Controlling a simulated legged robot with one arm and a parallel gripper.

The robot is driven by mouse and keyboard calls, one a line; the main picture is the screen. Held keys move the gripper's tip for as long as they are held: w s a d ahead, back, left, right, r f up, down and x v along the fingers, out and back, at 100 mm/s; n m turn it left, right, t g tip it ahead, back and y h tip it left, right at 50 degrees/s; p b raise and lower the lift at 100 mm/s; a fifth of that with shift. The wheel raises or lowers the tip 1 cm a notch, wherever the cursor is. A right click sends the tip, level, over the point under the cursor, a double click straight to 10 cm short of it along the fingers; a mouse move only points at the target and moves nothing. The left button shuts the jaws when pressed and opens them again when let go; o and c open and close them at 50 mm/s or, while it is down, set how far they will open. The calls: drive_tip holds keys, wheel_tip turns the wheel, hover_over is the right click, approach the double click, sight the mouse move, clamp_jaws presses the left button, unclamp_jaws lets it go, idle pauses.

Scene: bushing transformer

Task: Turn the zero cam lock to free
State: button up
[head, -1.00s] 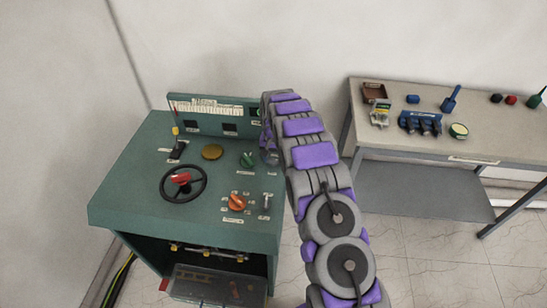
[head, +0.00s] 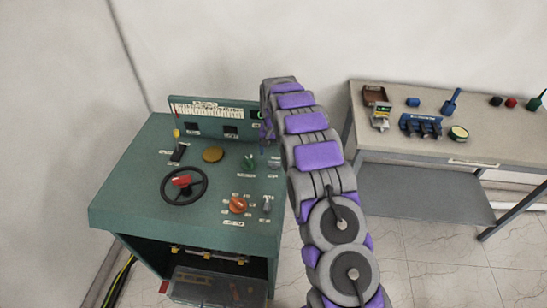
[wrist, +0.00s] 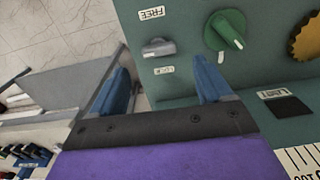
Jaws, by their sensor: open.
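The zero cam lock is a small grey knob (wrist: 157,47) on the green panel, between a FREE label (wrist: 151,13) and a LOCK label (wrist: 165,70) in the wrist view. Its bar lies roughly across the picture; which label it points to is unclear. My gripper (wrist: 165,82) is open and empty, its two blue fingers spread below the knob in that view, apart from it. In the head view, my gripper (head: 266,134) is at the panel's back right corner, mostly hidden by my wrist.
A green knob (wrist: 226,33) sits close beside the lock. The console (head: 130,190) also carries a black handwheel (head: 184,198), a gold disc (head: 213,154) and an orange knob (head: 238,204). A workbench (head: 470,150) with tools stands at the right.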

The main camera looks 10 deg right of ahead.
sight(274, 162)
wheel_tip(274, 162, up, 12)
drive_tip(key=shift+f+p, duration=0.25)
drive_tip(key=shift+p, duration=0.05)
idle(0.3)
drive_tip(key=s+r+n+b, duration=0.15)
drive_tip(key=s+r, duration=0.35)
drive_tip(key=s, duration=0.7)
drive_tip(key=s+r+b, duration=0.2)
drive_tip(key=s+r, duration=0.3)
drive_tip(key=s, duration=0.6)
drive_tip(key=s+f+n+g+b, duration=0.1)
drive_tip(key=s+f, duration=0.2)
drive_tip(key=s, duration=1.2)
drive_tip(key=s+f+n+b, duration=0.1)
drive_tip(key=s+f, duration=0.1)
drive_tip(key=s, duration=1.3)
drive_tip(key=shift+s+d+f+g, duration=0.15)
drive_tip(key=shift+d+f+g, duration=0.25)
